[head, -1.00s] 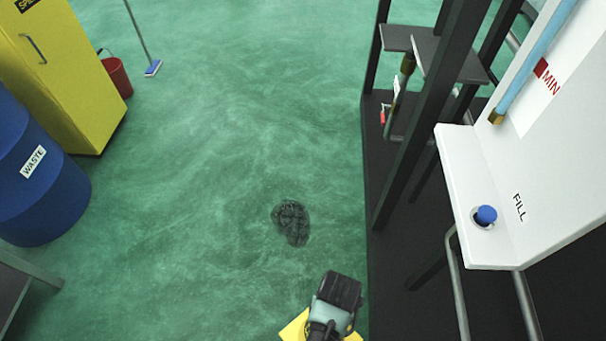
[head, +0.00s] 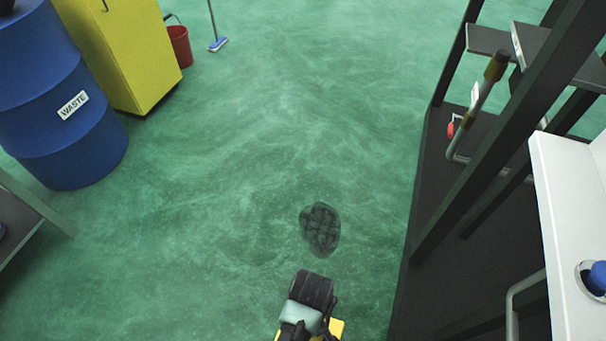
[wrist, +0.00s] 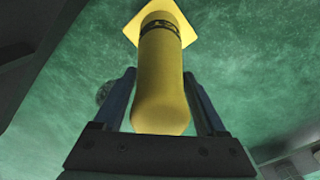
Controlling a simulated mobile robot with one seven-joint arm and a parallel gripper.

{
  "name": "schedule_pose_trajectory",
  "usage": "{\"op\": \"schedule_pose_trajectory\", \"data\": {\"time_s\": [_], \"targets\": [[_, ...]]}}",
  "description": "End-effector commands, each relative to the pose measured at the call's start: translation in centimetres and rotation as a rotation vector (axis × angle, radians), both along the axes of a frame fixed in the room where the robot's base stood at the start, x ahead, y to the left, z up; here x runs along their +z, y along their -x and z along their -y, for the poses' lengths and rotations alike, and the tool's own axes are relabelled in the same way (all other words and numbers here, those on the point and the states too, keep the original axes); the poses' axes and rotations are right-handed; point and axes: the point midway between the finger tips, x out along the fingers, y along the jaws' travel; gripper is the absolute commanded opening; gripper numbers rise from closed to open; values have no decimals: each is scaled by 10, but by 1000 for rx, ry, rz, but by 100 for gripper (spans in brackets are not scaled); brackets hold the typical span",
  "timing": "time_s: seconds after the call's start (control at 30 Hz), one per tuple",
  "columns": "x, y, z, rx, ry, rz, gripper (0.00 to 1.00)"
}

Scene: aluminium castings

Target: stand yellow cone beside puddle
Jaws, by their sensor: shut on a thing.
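The yellow cone (wrist: 163,75) is between the two fingers of my gripper (wrist: 162,95) in the wrist view, its square base (wrist: 190,30) at the far end toward the floor. My gripper is shut on it. In the head view, my gripper hides most of the cone, and yellow base corners (head: 337,327) show beside it at the bottom edge. The dark puddle (head: 320,230) lies on the green floor just beyond my gripper. Whether the cone's base touches the floor, I cannot tell.
A dark frame (head: 470,180) with a white panel (head: 570,220) stands close on the right. A blue waste drum (head: 65,110), yellow cabinet (head: 125,50), red bucket (head: 179,45) and blue mop (head: 218,44) are at the left. The floor between is clear.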

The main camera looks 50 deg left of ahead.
Motion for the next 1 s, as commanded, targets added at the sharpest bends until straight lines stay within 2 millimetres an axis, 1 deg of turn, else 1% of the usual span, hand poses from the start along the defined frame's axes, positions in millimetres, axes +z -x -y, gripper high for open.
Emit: {"op": "schedule_pose_trajectory", "data": {"time_s": [0.1,0.23,0.3,0.53,0.7,0.8,1.0], "targets": [[-22,0,-1,6,0,0,0],[-45,0,-1,5,0,0,0],[-54,0,-1,5,-1,1,0],[-68,-1,-1,4,-1,2,0],[-92,-1,-1,3,-1,1,0],[-98,-1,-1,3,-2,3,0],[-96,-1,-1,3,-2,3,0]]}}
